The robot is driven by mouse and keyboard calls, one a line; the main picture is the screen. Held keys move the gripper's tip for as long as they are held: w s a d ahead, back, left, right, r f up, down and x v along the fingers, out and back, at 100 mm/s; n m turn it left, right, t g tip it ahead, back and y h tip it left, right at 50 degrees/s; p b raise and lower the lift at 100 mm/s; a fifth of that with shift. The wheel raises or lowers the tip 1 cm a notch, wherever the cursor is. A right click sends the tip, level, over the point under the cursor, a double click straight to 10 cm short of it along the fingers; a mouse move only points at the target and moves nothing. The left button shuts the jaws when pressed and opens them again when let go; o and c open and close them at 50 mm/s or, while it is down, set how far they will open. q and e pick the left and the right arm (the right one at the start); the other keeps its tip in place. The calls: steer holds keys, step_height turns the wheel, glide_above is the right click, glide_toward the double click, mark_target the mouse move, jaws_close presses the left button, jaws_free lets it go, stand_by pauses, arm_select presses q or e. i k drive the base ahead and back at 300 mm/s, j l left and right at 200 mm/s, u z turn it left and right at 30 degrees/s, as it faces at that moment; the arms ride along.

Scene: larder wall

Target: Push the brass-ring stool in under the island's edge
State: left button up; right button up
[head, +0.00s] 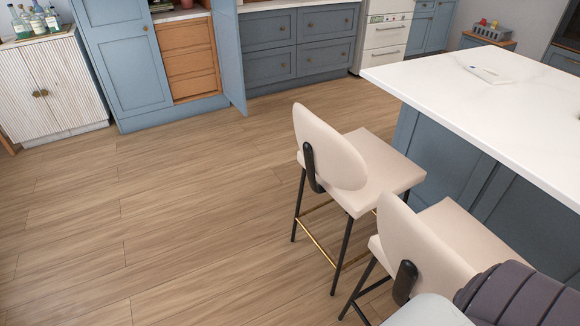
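The brass-ring stool (333,157) has a cream seat and rounded back, black legs and a brass foot ring (318,245). It stands upright on the wooden floor beside the island (490,85). Its back faces left and its seat reaches right towards the island's blue side, with the seat's right edge close to or just below the white top's overhang. Most of the stool's body shows clear of the top. Neither of my grippers shows in the head view.
A second cream stool (425,245) stands nearer, right of the brass-ring stool, its footrest dark. Grey and dark ribbed parts cover the bottom right corner. The floor (170,220) on the left is clear. A blue cupboard door (228,55) stands open at the back.

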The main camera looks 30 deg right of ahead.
mark_target(354, 168)
steer(key=i+z, duration=0.4)
steer(key=i+j+z, duration=0.35)
steer(key=i, duration=0.2)
steer(key=i+j+z, duration=0.25)
steer(key=i+z, duration=0.15)
steer(key=i, duration=0.05)
